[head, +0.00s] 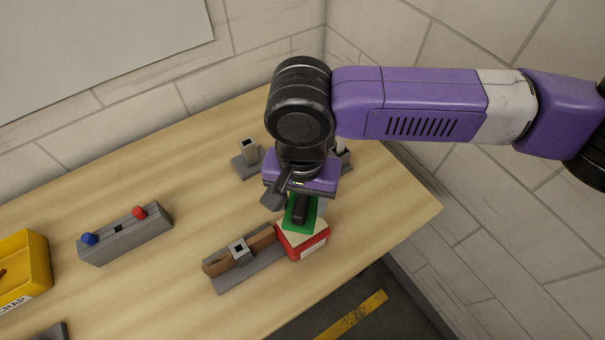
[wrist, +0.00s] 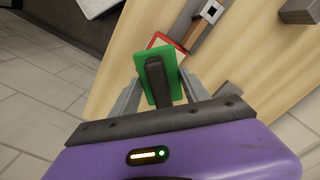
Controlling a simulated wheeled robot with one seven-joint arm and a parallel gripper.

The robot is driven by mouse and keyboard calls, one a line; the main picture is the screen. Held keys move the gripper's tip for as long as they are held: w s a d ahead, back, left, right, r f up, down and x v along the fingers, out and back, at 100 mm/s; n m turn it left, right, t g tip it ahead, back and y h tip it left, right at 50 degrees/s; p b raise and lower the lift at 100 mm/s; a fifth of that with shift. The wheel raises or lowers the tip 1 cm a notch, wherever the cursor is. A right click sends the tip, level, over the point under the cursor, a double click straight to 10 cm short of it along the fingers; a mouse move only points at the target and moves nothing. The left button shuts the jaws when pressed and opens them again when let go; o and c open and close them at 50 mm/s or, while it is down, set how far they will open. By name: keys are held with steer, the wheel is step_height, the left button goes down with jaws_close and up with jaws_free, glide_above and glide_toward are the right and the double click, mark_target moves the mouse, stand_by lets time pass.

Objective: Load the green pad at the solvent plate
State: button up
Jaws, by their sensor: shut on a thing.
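My gripper (wrist: 158,88) is shut on the green pad, gripping its black handle. The green pad (wrist: 147,62) is a flat green rectangle between the fingers in the wrist view. In the head view the green pad (head: 290,220) hangs below my purple wrist, over the solvent plate. The solvent plate (head: 314,247) is a red box with a pale top and a white label, near the table's front right edge. Its red rim also shows past the pad in the wrist view (wrist: 153,42). I cannot tell whether pad and plate touch. The pad hides part of the plate.
A grey fixture (head: 237,277) with brown side pieces stands just left of the plate. A grey stand (head: 247,160) is behind it; another is partly hidden by my arm. A grey block with blue and red knobs (head: 125,233) and a yellow scrap bin (head: 27,270) are further left.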

mark_target(302, 214)
steer(key=shift+w+f, duration=0.2)
step_height(302, 214, down, 6)
steer(key=b, duration=0.5)
steer(key=shift+r+b, duration=0.2)
steer(key=shift+b, duration=0.1)
steer(key=shift+f+b, duration=0.4)
steer(key=shift+f, duration=0.7)
stand_by(1.4)
stand_by(0.6)
step_height(302, 214, up, 7)
steer(key=p, duration=0.7)
steer(key=shift+r, duration=0.1)
stand_by(0.8)
